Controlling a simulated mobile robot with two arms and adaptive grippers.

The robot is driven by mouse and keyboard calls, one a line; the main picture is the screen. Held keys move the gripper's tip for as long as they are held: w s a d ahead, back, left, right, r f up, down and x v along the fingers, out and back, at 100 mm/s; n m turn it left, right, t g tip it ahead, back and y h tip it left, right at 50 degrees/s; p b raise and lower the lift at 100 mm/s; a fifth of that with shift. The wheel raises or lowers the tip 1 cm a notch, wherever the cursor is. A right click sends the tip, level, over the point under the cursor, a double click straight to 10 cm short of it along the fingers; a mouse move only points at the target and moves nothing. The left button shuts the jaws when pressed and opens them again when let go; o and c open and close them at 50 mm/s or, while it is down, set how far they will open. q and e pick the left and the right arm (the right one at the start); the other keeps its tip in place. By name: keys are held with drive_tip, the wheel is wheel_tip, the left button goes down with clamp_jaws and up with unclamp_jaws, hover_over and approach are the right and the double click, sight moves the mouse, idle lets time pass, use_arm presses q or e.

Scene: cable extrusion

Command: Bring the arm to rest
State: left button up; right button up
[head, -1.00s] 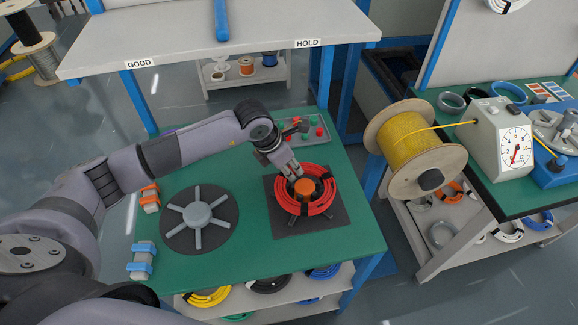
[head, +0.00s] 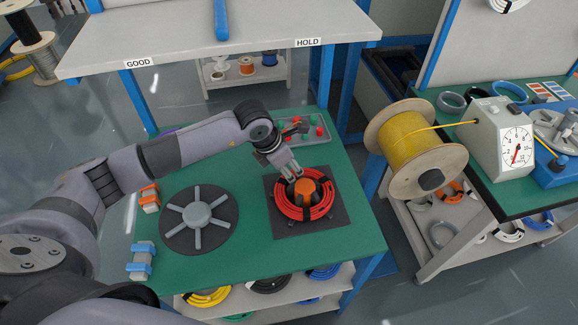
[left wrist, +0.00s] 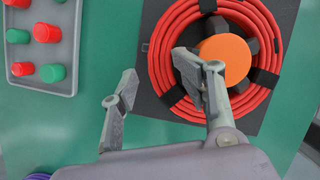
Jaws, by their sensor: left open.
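My left arm reaches in from the left over the green table (head: 250,255). My left gripper (head: 292,175) is open above the back left part of a red cable coil (head: 309,209). The coil lies around an orange-topped hub (head: 306,188) on a dark square plate (head: 335,219). Black ties show on the coil (left wrist: 178,57). My right gripper is not in view.
A grey spoked disc (head: 228,207) lies left of the coil. Orange (head: 149,199) and blue clamps (head: 143,258) stand along the left edge. A tray with red and green caps (head: 327,131) sits behind the gripper. A yellow cable spool (head: 412,146) is at the right.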

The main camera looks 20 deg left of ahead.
use_arm(q)
drive_tip(key=shift+s+d, duration=0.15)
drive_tip(key=shift+d, duration=0.05)
wheel_tip(320, 180, up, 8)
drive_tip(key=p, duration=0.4)
drive_tip(key=shift+r+p, duration=0.15)
drive_tip(key=shift+p, duration=0.15)
drive_tip(key=shift+a, duration=0.1)
idle(0.4)
